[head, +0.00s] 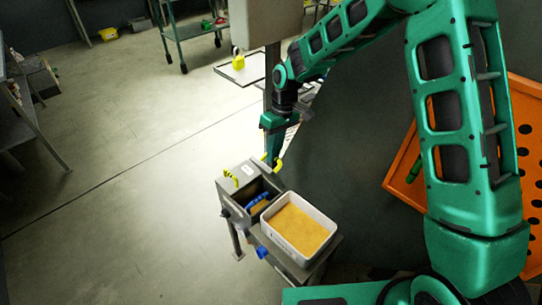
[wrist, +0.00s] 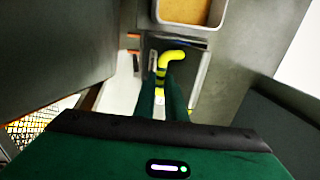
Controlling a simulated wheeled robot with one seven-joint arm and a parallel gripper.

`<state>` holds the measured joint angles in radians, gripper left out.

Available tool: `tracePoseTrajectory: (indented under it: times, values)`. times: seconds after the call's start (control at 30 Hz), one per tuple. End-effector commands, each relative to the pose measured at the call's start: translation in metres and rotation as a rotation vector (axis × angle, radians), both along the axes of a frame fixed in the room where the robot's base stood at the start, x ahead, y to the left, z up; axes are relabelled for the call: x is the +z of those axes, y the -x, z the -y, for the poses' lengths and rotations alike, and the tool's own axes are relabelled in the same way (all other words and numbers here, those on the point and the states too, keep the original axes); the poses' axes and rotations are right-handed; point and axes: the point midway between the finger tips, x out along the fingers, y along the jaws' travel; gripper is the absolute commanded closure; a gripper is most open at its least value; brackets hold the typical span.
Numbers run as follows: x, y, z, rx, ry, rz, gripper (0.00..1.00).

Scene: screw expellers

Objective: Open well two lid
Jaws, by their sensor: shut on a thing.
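A grey metal box (head: 236,198) stands on a stand at the centre of the head view. One yellow handle (head: 231,177) is on its left top. My gripper (head: 272,157) reaches down at the box's far right corner, shut on a second yellow handle (head: 278,165). In the wrist view this yellow handle (wrist: 172,57) sits between the finger ends. Its lid is mostly hidden, so I cannot tell how far it is raised. Between the handles is a dark opening with a blue handle (head: 258,203) in it. I cannot read any well number.
A white tray (head: 331,226) of orange-brown material stands right in front of the box. Its rim also shows in the wrist view (wrist: 222,25). An orange perforated panel (head: 521,88) is at the right. Open floor (head: 110,150) lies to the left.

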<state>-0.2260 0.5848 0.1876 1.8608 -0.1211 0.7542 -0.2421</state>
Motion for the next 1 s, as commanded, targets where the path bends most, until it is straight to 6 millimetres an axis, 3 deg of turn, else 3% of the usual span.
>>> tracePoseTrajectory:
  times: [0.2, 0.77, 0.8, 0.87, 1.0]
  values:
    - [-0.0063, -0.0031, 0.0108, 0.001, 0.005, -0.013, 1.00]
    - [-0.0071, -0.0038, 0.0125, 0.005, 0.005, -0.016, 1.00]
    - [-0.0071, -0.0037, 0.0125, 0.005, 0.005, -0.016, 0.87]
    - [-0.0066, -0.0043, 0.0122, 0.005, 0.004, -0.015, 0.73]
    - [-0.0047, -0.0057, 0.0114, 0.005, 0.002, -0.010, 0.71]
